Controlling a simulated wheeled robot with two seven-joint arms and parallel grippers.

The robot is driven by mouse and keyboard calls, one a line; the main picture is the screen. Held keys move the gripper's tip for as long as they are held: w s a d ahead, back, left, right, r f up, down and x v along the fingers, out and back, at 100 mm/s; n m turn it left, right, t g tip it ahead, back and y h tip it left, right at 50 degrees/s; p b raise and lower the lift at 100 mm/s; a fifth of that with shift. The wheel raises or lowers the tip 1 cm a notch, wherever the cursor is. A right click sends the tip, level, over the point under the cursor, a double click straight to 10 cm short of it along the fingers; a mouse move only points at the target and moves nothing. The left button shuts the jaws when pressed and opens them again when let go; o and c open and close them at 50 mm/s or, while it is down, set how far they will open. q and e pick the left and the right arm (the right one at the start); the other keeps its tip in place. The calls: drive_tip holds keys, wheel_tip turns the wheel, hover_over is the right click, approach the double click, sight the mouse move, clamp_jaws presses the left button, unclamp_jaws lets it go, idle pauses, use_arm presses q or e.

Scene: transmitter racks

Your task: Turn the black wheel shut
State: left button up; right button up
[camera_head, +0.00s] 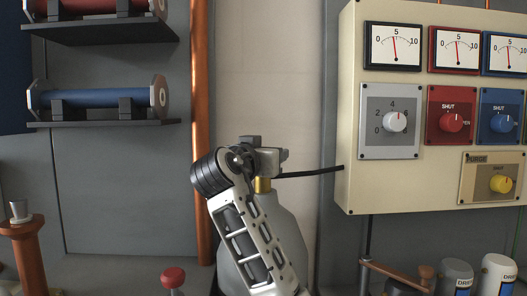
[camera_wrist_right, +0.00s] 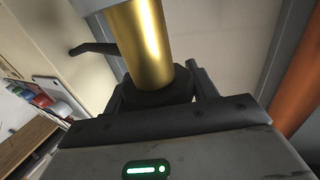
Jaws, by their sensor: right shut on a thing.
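The black wheel (camera_wrist_right: 160,88) shows as a dark, rounded piece in the right wrist view, at the end of a brass valve body (camera_wrist_right: 142,38). My right gripper (camera_wrist_right: 163,92) is shut on it, with one finger on each side. In the head view, the brass valve (camera_head: 263,185) stands on top of a grey gas bottle (camera_head: 290,232). My right gripper (camera_head: 268,160) is at the valve top there, and my arm hides much of the bottle. The wheel cannot be made out in the head view, and its turn angle cannot be told. My left gripper is not in view.
A black hose (camera_head: 312,172) runs from the valve to the cream panel (camera_head: 350,110) with gauges and knobs. A copper pipe (camera_head: 200,90) stands behind on the left. A red-topped knob (camera_head: 173,278) and capped bottles (camera_head: 497,275) stand low in front.

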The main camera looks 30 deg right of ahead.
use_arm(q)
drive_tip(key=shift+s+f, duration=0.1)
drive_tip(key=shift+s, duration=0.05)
use_arm(e)
drive_tip(key=shift+s+d+m+g+h, duration=0.15)
drive_tip(key=shift+m+g+h, duration=0.45)
drive_tip(key=shift+m+g, duration=0.6)
drive_tip(key=shift+s+m+g+h, duration=0.1)
drive_tip(key=shift+m+g+h, duration=0.6)
drive_tip(key=shift+g, duration=0.9)
drive_tip(key=o, duration=1)
use_arm(q)
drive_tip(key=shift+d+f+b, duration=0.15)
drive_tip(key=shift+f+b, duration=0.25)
drive_tip(key=shift+b, duration=0.75)
use_arm(e)
drive_tip(key=shift+v, duration=8)
drive_tip(key=shift+w, duration=0.15)
